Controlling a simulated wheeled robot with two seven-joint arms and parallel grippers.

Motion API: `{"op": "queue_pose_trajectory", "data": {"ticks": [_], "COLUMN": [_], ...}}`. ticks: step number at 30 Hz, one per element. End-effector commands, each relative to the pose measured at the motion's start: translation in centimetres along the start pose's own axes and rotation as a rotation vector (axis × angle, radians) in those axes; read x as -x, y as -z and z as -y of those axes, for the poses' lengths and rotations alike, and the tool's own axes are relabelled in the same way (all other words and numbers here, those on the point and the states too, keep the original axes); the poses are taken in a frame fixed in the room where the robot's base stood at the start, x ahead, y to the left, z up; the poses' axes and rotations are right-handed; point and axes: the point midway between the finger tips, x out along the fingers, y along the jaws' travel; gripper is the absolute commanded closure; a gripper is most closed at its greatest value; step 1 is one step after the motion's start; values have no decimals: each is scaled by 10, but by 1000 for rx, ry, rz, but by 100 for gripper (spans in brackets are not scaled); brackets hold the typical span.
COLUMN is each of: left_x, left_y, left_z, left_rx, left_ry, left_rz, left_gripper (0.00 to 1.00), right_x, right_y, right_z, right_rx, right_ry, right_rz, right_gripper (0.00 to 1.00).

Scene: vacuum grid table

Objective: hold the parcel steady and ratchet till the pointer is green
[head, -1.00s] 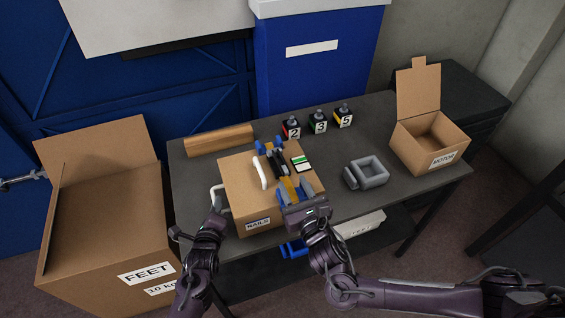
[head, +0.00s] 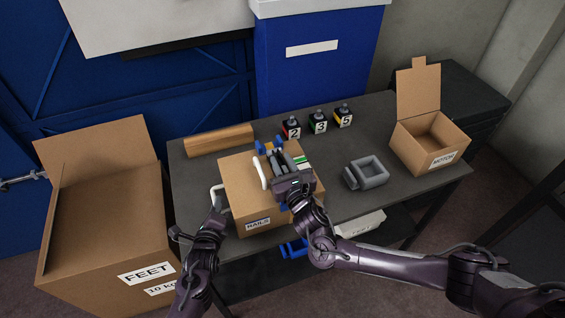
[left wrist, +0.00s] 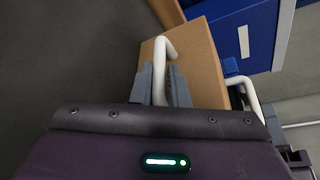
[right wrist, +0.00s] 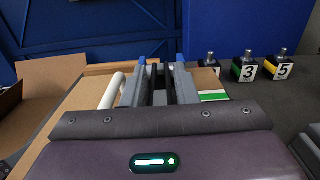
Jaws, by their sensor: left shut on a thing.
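The parcel is a cardboard box labelled RAILS (head: 237,205), sitting on the dark table. My left gripper (left wrist: 163,85) is shut on the white side handle (left wrist: 164,48) at the box's left side. My right gripper (right wrist: 158,82) is above the box top, its fingers apart on either side of the dark ratchet lever (right wrist: 157,88). I cannot tell whether they touch it. The gauge (right wrist: 213,97) shows a white and green face beside the right finger; its pointer cannot be made out. The strap and much of the ratchet are hidden under the right gripper.
A large open FEET box (head: 105,225) stands left of the table. A brown block (head: 218,140) lies behind the parcel. Several numbered bottles (head: 318,122), a grey tray (head: 366,174) and an open MOTOR box (head: 430,140) stand to the right.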

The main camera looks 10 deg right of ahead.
Motion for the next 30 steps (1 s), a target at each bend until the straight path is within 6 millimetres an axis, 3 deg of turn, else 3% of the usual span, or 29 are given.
{"op": "queue_pose_trajectory", "data": {"ticks": [1,6,30], "left_x": [2,2,2], "left_y": [4,4,4], "left_z": [-5,-5,-5], "left_rx": [-4,-4,-4], "left_ry": [-9,-9,-10], "left_rz": [-8,-8,-8], "left_gripper": [100,100,100], "right_x": [0,0,-1], "right_y": [1,1,-1], "right_z": [0,0,0], "right_rx": [0,0,-3], "right_ry": [0,0,1], "right_rz": [0,0,-23], "right_gripper": [80,100,100]}}
